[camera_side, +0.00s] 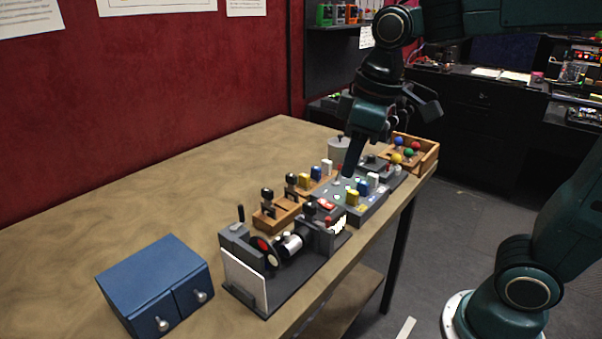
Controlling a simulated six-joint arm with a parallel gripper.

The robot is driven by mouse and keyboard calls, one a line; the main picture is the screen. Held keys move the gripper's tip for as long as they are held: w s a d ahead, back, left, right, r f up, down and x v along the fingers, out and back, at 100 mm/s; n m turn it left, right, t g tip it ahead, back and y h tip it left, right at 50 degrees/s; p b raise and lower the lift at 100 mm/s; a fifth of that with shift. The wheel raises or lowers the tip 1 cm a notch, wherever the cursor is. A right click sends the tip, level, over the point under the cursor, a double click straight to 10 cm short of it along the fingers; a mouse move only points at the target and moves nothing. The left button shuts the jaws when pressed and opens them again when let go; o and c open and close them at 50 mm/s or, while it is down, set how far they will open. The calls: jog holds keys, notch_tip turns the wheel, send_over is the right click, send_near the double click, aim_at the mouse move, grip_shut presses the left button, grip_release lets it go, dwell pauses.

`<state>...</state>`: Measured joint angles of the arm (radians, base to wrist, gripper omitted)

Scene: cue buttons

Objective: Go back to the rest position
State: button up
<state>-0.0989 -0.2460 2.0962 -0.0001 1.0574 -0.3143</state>
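My gripper (354,153) points down over the back part of the grey button panel (372,206), at the right side of the table. Its fingertips are close above the panel; I cannot tell whether they touch it. The fingers overlap from this side, so I cannot see a gap between them or anything held. The panel bears small coloured blocks, blue, yellow and white, and a red button (326,204).
A blue cabinet (150,275) with two knobbed doors stands at the front left. A grey device (285,262) with a white plate, wooden block holders (270,219) and a wooden box (428,160) with coloured balls line the right edge. The table's left half (130,215) is clear.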

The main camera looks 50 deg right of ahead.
jog(key=s+d+f+m+t, duration=0.1)
jog(key=s+m, duration=0.1)
jog(key=s, duration=0.3)
jog(key=s+d+f+m+t, duration=0.1)
jog(key=s+d+m+t, duration=0.1)
jog(key=s, duration=0.4)
jog(key=shift+s+f+m, duration=0.2)
jog(key=shift+f+m, duration=0.05)
jog(key=shift+m, duration=0.15)
dwell(1.6)
